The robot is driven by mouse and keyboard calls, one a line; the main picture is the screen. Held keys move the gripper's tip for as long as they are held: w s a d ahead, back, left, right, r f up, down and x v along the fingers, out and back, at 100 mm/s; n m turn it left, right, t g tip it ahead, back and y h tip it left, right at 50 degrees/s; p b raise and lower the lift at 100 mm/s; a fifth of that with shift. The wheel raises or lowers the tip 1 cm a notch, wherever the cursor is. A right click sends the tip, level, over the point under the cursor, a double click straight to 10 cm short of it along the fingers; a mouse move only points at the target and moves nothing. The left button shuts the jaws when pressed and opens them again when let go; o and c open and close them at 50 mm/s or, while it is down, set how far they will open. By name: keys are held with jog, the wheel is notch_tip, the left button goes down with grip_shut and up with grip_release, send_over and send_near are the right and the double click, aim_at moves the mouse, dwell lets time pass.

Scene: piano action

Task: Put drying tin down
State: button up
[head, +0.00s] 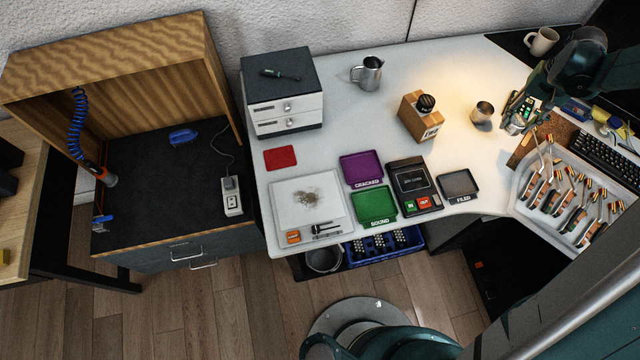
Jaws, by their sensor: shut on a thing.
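My gripper (520,117) is at the right side of the white table, reaching in from the upper right. It is shut on a small silvery thing, seemingly the drying tin (514,127), which is partly covered by the fingers. I cannot tell whether the tin touches the surface below. A similar open metal cup (482,113) stands upright on the table, just left of my gripper and apart from it.
A tray of piano action parts (524,208) and a keyboard (605,158) lie right. Purple (362,168), green (374,206) and grey (459,185) trays lie at the front. The table's back middle is clear.

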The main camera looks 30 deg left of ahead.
jog(key=s+a+r+n+p, duration=0.1)
jog(key=a+r+n, duration=0.1)
jog(key=a, duration=0.7)
jog(key=s+a+r+n+p, duration=0.1)
jog(key=a+n, duration=0.1)
jog(key=a, duration=0.8)
jog(key=s+a+r+n+p, duration=0.1)
jog(key=s+a+r, duration=0.1)
jog(key=a, duration=0.8)
jog(key=shift+r+n, duration=0.35)
jog(key=shift+n, duration=0.45)
jog(key=s+a, duration=0.1)
jog(key=a, duration=0.1)
jog(key=s+a, duration=0.2)
jog(key=shift+s+f, duration=0.1)
jog(key=shift+f, duration=0.1)
jog(key=s+a+f+n, duration=0.1)
jog(key=s+a+f, duration=0.1)
jog(key=s+a, duration=0.55)
jog(key=n+b, duration=0.2)
jog(key=n, duration=0.4)
send_over(308, 200)
notch_tip(308, 200, down, 8)
jog(key=shift+s+r, duration=0.1)
jog(key=shift+r, duration=0.1)
jog(key=shift+f, duration=0.15)
jog(key=shift+f+b, duration=0.75)
jog(key=shift+f, duration=0.65)
jog(key=shift+f, duration=0.1)
